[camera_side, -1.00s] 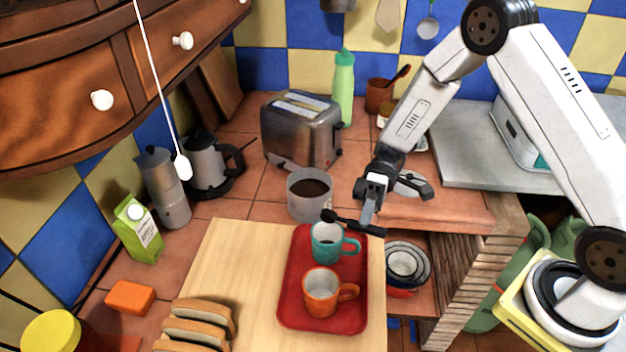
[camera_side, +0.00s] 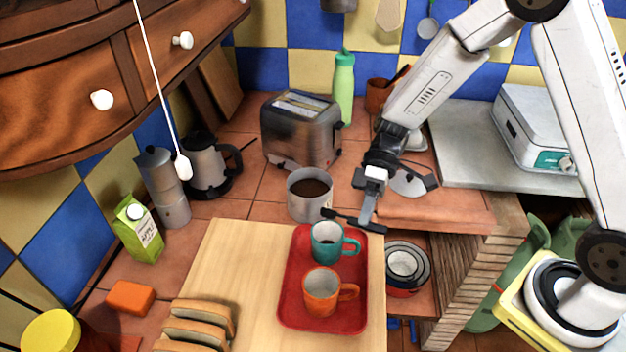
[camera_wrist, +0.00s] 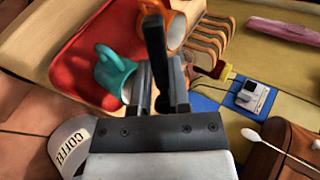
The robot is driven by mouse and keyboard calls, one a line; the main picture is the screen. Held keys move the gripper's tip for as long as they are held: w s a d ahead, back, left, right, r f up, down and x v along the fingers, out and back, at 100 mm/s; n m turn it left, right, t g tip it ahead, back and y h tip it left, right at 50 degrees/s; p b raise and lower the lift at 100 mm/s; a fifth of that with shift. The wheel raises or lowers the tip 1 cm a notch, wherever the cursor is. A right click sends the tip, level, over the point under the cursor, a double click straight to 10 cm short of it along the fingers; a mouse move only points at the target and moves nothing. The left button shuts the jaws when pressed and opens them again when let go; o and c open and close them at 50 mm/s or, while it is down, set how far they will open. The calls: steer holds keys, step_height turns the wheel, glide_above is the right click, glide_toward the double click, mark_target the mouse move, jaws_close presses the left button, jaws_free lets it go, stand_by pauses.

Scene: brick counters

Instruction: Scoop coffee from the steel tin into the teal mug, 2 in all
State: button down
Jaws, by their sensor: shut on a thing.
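The steel tin (camera_side: 308,204) stands on the tiled counter, with dark coffee (camera_side: 311,188) inside. It also shows in the wrist view (camera_wrist: 72,142), with the word COFFEE on its side. I cannot tell whether the scoop's bowl holds coffee.
An orange mug (camera_side: 318,293) stands on the tray in front of the teal mug. The tray lies on a wooden board (camera_side: 235,260) with bread slices (camera_side: 195,328). A toaster (camera_side: 302,130) stands behind the tin. Nested bowls (camera_side: 405,264) are right of the tray.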

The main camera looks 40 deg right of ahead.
steer(key=r+t+h, duration=0.1)
steer(key=h, duration=0.1)
steer(key=r+t+h, duration=0.1)
steer(key=h, duration=0.1)
steer(key=shift+s+a, duration=0.15)
steer(key=shift+a, duration=0.2)
steer(key=shift+s+a+r+t+h, duration=0.1)
steer(key=shift+r+t+h, duration=0.3)
steer(key=shift+h, duration=0.5)
steer(key=shift+a+r+t+h, duration=0.15)
steer(key=shift+r+t+h, duration=0.2)
steer(key=shift+h, duration=0.55)
steer(key=shift+s+a+r+t+h, duration=0.1)
steer(key=shift+r+t+h, duration=0.3)
steer(key=shift+h, duration=0.5)
steer(key=shift+a, duration=0.1)
